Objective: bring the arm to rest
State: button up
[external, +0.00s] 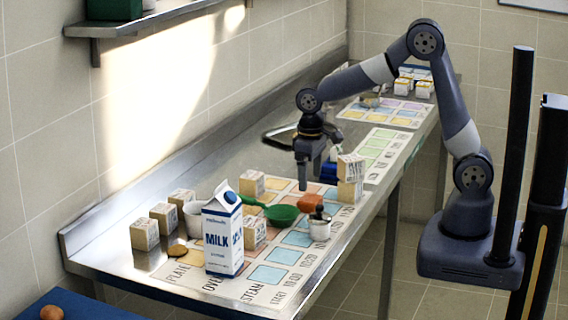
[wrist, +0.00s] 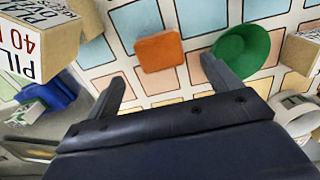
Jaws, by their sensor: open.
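My gripper (external: 309,176) hangs pointing down above the steel counter, over the far edge of the printed mat with coloured squares. In the wrist view my gripper (wrist: 165,85) has its two fingers wide apart with nothing between them. An orange block (wrist: 159,51) lies on the mat ahead of the fingers; it also shows in the external view (external: 311,202). A green scoop (wrist: 242,50) lies near the right finger in the wrist view. I cannot tell the exact gap between the fingertips and the mat.
Two stacked blocks (external: 350,180) and a blue object (external: 329,172) stand close to my gripper. A shelf (external: 140,23) juts from the wall.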

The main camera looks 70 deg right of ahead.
aim_at(310, 197)
notch_tip(310, 197, down, 7)
jog(key=shift+s+f, duration=0.1)
notch_tip(310, 197, up, 10)
jog(key=shift+f, duration=0.1)
jog(key=w+d+m, duration=0.6)
jog(key=d+m, duration=0.1)
jog(key=d, duration=0.5)
jog(key=shift+m, duration=0.3)
notch_tip(310, 197, down, 9)
jog(key=shift+f+p, duration=0.2)
jog(key=shift+p, duration=0.2)
jog(key=shift+w+r, duration=0.15)
jog(key=shift+r, duration=0.05)
jog(key=shift+s+d+r+b, duration=0.1)
jog(key=shift+s+r+b, duration=0.05)
jog(key=shift+r, duration=0.7)
jog(key=shift+s+d+r+b, duration=0.1)
jog(key=shift+r+b, duration=0.1)
jog(key=shift+r, duration=0.6)
jog(key=shift+s+d+r+b, duration=0.1)
jog(key=shift+s+r+b, duration=0.05)
jog(key=shift+r, duration=0.7)
